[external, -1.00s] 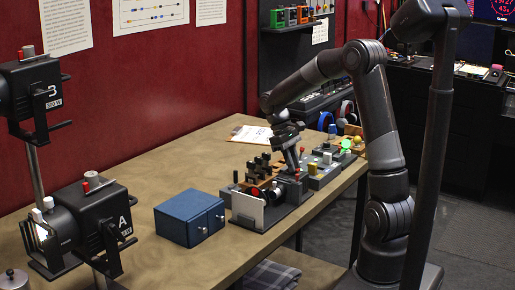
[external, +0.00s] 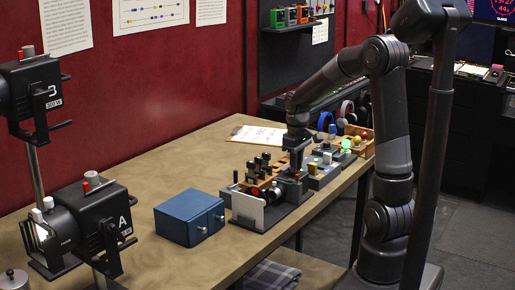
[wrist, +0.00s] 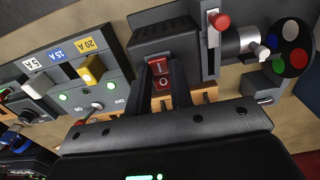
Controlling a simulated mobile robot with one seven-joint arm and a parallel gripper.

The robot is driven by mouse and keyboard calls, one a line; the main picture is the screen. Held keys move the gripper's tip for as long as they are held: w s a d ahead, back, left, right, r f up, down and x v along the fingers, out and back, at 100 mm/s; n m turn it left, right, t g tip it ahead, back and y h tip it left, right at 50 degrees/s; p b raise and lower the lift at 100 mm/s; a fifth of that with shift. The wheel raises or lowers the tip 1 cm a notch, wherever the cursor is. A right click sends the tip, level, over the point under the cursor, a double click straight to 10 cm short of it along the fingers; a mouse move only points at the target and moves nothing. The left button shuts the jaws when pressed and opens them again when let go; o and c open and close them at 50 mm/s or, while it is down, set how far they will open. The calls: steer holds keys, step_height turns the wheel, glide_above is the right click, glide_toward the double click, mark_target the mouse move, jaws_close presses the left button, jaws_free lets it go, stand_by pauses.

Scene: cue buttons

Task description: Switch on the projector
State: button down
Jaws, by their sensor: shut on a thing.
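The projector is a dark grey box (wrist: 165,37) with a lens tube (wrist: 238,42) and a wheel of coloured discs (wrist: 290,47) in the wrist view. In the external view the projector (external: 248,212) stands on the table beside the blue box. A red rocker switch (wrist: 161,78) marked I and O is on its end. My gripper (wrist: 161,65) points at that end, a finger on either side of the red switch, shut on it. In the external view my gripper (external: 297,172) is upright at the projector's right end, its fingertips partly hidden.
A lever with a red knob (wrist: 219,21) rises beside the projector box. A blue box (external: 190,217) stands at the left.

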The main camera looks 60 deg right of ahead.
steer(key=c, duration=1.3)
jaws_free()
steer(key=shift+r, duration=0.1)
step_height(320, 180, up, 11)
steer(key=shift+f, duration=0.15)
steer(key=s+a+t, duration=0.2)
steer(key=s+a, duration=0.3)
steer(key=s+a+r+t, duration=0.1)
steer(key=s+a, duration=0.4)
steer(key=s+a+t, duration=0.2)
steer(key=s+a, duration=0.3)
steer(key=a, duration=0.1)
steer(key=shift+s+r+t, duration=0.1)
steer(key=shift+r+t, duration=0.15)
steer(key=shift+t, duration=0.05)
